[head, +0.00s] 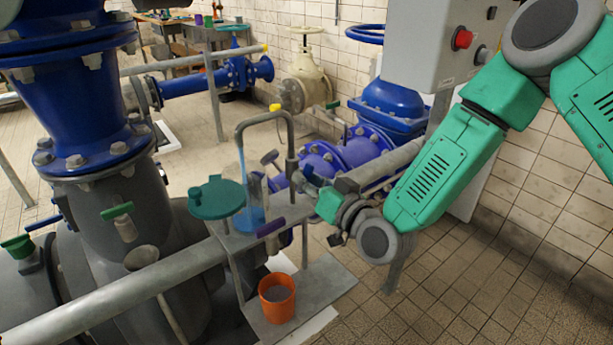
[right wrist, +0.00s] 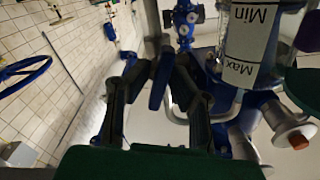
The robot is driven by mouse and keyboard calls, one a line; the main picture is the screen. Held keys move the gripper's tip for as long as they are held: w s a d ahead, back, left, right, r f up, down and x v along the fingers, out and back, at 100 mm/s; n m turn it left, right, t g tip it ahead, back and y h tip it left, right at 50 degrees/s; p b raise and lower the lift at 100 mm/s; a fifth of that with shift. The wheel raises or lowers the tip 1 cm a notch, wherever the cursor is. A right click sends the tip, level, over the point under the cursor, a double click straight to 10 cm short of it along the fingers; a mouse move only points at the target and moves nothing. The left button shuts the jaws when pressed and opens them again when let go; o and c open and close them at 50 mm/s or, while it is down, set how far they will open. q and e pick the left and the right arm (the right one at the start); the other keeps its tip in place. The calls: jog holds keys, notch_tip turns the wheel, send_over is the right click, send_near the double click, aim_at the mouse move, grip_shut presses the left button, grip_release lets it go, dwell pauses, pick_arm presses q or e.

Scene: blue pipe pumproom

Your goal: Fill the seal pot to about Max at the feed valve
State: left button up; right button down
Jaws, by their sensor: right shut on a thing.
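The seal pot (head: 251,217) is a clear cylinder on a grey bracket, with blue water in its lower part. A pale blue stream (head: 240,160) falls toward it from the bent grey feed pipe (head: 238,135). In the right wrist view the pot (right wrist: 255,45) shows upside down with Min and Max marks; I cannot tell the level against them. My right gripper (head: 302,180) is at the feed pipe, right of the pot. In the right wrist view its fingers (right wrist: 153,88) are shut on the dark blue feed valve handle (right wrist: 160,82). My left gripper is out of view.
A teal round lid (head: 217,198) stands left of the pot. A purple handle (head: 270,227) is below the pot, above an orange bucket (head: 277,297) on a grey shelf. A grey rail (head: 120,285) and blue pipework crowd the left. The tiled floor at right is clear.

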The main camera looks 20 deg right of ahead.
jog(key=shift+f+n, duration=0.3)
dwell(0.4)
jog(key=c, duration=1.6)
grip_release()
jog(key=shift+w, duration=0.15)
jog(key=shift+r, duration=0.1)
jog(key=shift+s+d, duration=0.1)
jog(key=shift+s, duration=0.15)
jog(key=v, duration=1.1)
jog(key=shift+s+d, duration=0.15)
jog(key=shift+s, duration=0.1)
